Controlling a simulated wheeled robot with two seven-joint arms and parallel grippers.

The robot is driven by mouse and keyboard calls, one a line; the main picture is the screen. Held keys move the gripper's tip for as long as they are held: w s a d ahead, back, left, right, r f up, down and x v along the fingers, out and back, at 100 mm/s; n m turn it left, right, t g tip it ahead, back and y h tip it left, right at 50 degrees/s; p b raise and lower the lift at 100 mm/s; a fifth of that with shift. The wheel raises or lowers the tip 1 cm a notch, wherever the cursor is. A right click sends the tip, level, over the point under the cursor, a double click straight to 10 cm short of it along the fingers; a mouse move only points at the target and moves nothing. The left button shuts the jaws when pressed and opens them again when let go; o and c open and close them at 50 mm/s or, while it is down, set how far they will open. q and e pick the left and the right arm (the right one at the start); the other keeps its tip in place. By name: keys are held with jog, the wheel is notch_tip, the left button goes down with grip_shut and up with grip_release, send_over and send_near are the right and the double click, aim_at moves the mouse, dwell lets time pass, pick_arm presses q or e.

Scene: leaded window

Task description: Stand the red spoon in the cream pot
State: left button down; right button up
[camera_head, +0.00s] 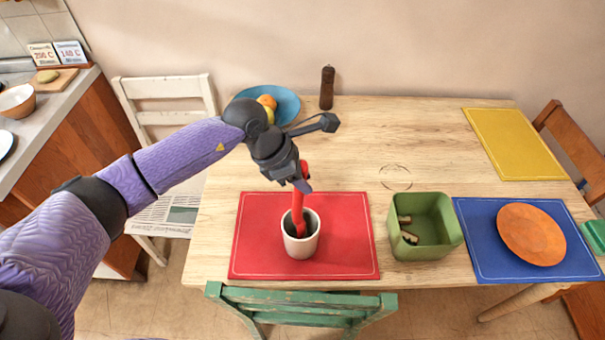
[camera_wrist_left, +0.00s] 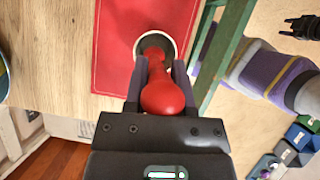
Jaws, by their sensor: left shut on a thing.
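The cream pot (camera_head: 300,243) stands upright on the red mat (camera_head: 345,235). My left gripper (camera_head: 302,183) is above the pot and shut on the red spoon (camera_head: 298,208). The spoon is close to upright, with its lower end inside the pot's mouth. In the left wrist view the spoon's rounded red end (camera_wrist_left: 163,97) sits between the fingers, and the pot's rim (camera_wrist_left: 142,38) shows beyond it. I cannot tell whether the spoon touches the pot's bottom. My right gripper is not in the head view; a dark gripper-like part (camera_wrist_left: 303,27) shows at the wrist view's edge.
A green bin (camera_head: 425,225) with some pieces in it stands right of the red mat. A blue mat (camera_head: 480,240) with an orange plate (camera_head: 531,234) lies farther right. A blue plate with fruit (camera_head: 286,104) and a pepper mill (camera_head: 327,88) are at the back. A green chair (camera_head: 300,305) is in front.

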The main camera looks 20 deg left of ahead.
pick_arm(q)
jog(key=shift+c, duration=1.9)
grip_release()
jog(key=v, duration=1)
jog(key=shift+p, duration=0.35)
